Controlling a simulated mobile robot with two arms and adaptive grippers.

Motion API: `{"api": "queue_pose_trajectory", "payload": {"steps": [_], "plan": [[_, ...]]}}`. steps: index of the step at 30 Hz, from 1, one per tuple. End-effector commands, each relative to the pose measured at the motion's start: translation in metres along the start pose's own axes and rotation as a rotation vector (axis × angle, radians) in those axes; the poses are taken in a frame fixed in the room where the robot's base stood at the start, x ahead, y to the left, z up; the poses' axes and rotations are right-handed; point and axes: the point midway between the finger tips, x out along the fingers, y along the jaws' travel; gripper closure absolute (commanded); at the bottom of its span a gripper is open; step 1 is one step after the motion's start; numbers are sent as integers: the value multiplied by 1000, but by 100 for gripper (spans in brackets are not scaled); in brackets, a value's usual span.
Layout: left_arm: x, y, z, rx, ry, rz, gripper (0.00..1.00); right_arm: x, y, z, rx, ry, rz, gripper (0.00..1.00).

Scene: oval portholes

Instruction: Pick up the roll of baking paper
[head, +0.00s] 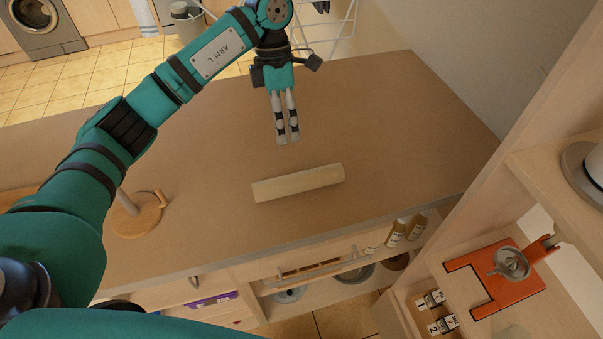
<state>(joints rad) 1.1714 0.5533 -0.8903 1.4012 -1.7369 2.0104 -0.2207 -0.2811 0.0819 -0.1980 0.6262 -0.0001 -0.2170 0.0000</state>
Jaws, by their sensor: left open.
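The roll of baking paper (298,183) is a pale beige cylinder lying on its side on the brown countertop (400,120). It lies slightly tilted, its right end farther from me. My left gripper (288,139) points down above the counter, just beyond the middle of the roll in the picture. Its two fingers are open with a narrow gap and hold nothing. It appears apart from the roll; its exact height is hard to tell. My right gripper is not in view.
A round wooden stand (136,216) with an upright post is on the counter at left. Shelves at right hold an orange-red device (497,279). Bottles (397,233) sit below the counter's front edge. The counter around the roll is clear. A wire rack stands behind.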

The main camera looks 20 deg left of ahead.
Motion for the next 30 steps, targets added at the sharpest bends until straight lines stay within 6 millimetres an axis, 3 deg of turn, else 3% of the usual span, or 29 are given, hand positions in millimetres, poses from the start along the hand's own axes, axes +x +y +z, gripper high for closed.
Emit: {"api": "queue_pose_trajectory", "payload": {"steps": [6, 9, 13, 21, 25, 30], "plan": [[47, -2, 0, 0, 3, -5, 27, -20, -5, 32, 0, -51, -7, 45], [68, -2, 0, 0, 3, -5, 27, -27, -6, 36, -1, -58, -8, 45], [87, -1, 0, 0, 0, -3, 27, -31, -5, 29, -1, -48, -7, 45], [107, -2, 1, 0, 1, -4, 27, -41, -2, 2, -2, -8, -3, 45], [126, -3, 2, 0, 2, -6, 27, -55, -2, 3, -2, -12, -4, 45], [146, 0, 2, 0, 0, -1, 27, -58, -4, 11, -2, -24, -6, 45]]}}
